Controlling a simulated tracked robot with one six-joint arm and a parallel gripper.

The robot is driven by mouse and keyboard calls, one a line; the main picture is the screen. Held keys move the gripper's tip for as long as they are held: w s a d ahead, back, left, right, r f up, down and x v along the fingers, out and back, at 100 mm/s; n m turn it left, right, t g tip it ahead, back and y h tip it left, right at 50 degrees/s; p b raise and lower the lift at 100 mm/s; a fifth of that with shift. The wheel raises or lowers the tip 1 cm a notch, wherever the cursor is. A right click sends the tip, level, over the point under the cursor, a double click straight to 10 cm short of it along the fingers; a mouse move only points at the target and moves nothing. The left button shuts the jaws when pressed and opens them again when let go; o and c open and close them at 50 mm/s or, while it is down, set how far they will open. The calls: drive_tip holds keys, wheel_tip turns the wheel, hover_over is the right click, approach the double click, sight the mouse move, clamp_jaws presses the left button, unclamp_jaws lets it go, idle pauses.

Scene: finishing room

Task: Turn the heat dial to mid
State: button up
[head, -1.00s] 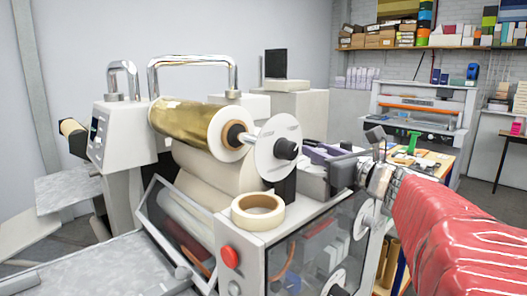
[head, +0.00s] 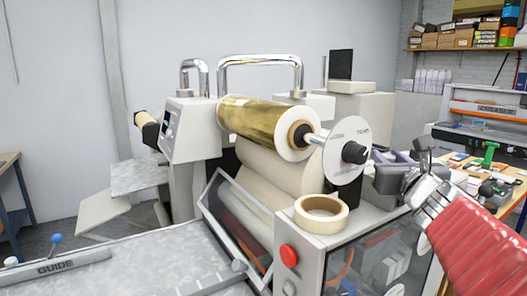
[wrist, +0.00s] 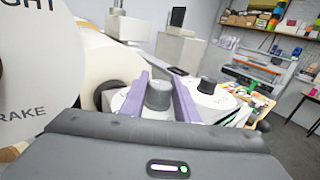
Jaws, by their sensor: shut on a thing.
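My gripper (wrist: 160,88) has its two purple fingers on either side of a dark grey dial knob (wrist: 159,96), shut on it. The knob sits on a pale round dial plate. A second grey knob (wrist: 208,85) on a white disc stands just to the right, apart from the fingers. I cannot read either dial's markings, so I cannot tell which is the heat dial or where it points. In the head view my gripper (head: 399,160) is at the right end of the laminating machine (head: 325,236), and the held knob is hidden there.
A large white brake disc (wrist: 32,62) is close on the left in the wrist view. In the head view are a gold foil roll (head: 262,124), a tape roll (head: 321,209) and a red button (head: 289,255). A cluttered bench (head: 468,165) stands behind right.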

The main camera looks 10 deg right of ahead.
idle(0.4)
drive_tip(key=o, duration=1)
drive_tip(key=shift+o, duration=0.2)
